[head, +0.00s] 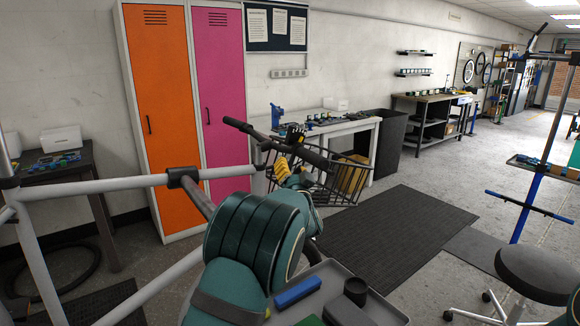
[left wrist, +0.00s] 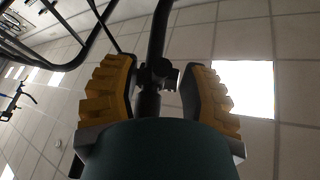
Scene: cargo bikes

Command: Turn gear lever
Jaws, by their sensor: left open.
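The bike's black handlebar (head: 248,130) slants across the middle of the head view. A small dark fitting on it, which looks like the gear lever (left wrist: 160,73), shows in the left wrist view between my yellow fingers. My left gripper (head: 287,158) is at the handlebar, on the near side of a wire basket. In the left wrist view the left gripper (left wrist: 157,80) is open, one finger on each side of the bar and fitting. I cannot tell whether either finger touches them. The lever is hard to make out in the head view. My right gripper is out of view.
Pale frame tubes (head: 95,187) cross the left side. A grey tray (head: 335,278) with a blue block is in front. A black stool (head: 535,272) stands at right; the dark mat is clear.

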